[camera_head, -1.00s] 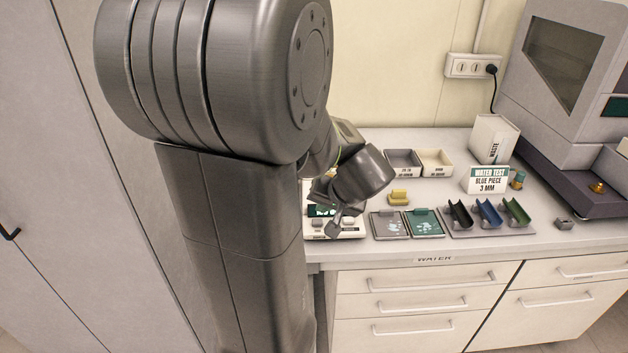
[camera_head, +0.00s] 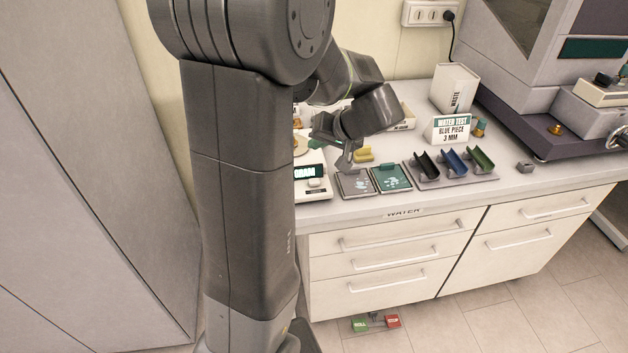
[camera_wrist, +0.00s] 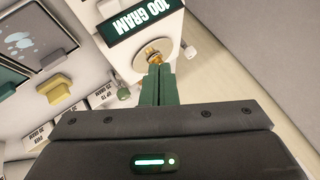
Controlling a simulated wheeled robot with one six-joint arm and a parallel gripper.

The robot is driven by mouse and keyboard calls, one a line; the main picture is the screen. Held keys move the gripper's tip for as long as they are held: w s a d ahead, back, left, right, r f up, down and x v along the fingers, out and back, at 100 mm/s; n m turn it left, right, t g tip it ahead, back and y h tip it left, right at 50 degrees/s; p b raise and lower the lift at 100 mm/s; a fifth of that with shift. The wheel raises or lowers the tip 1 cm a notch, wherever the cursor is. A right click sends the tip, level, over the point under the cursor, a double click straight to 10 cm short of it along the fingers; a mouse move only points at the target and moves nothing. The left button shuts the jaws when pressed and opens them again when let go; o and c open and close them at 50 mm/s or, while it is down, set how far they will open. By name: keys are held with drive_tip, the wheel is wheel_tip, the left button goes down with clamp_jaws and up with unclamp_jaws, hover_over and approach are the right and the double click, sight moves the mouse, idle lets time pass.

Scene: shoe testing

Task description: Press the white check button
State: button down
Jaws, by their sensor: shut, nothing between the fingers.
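The white scale (camera_head: 312,190) stands at the left end of the counter, partly hidden behind my arm. Its dark green display shows "GRAM" here and "100 GRAM" in the wrist view (camera_wrist: 143,18). A pale button (camera_head: 316,183) sits below the display; its label is unreadable. In the wrist view, a pale block (camera_wrist: 107,8), possibly this button, is cut by the top edge.
Grey (camera_head: 355,185) and green (camera_head: 391,178) pads lie right of the scale, with a yellow block (camera_head: 363,154) behind. Three coloured cradles (camera_head: 455,163) stand farther right.

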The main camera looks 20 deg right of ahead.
drive_tip(key=b, duration=0.4)
hover_over(317, 183)
wheel_tip(317, 183, down, 7)
drive_tip(key=shift+f, duration=0.1)
drive_tip(key=shift+f+b, duration=0.75)
drive_tip(key=shift+b, duration=0.3)
idle(1.0)
drive_tip(key=shift+f+b, duration=0.45)
drive_tip(key=shift+b, duration=0.25)
drive_tip(key=shift+f+b, duration=0.45)
drive_tip(key=shift+b, duration=0.15)
idle(0.5)
idle(0.3)
drive_tip(key=shift+r+p, duration=0.4)
drive_tip(key=shift+r, duration=0.55)
drive_tip(key=shift+r, duration=0.1)
drive_tip(key=shift+r+p, duration=1.3)
drive_tip(key=shift+r, duration=1.1)
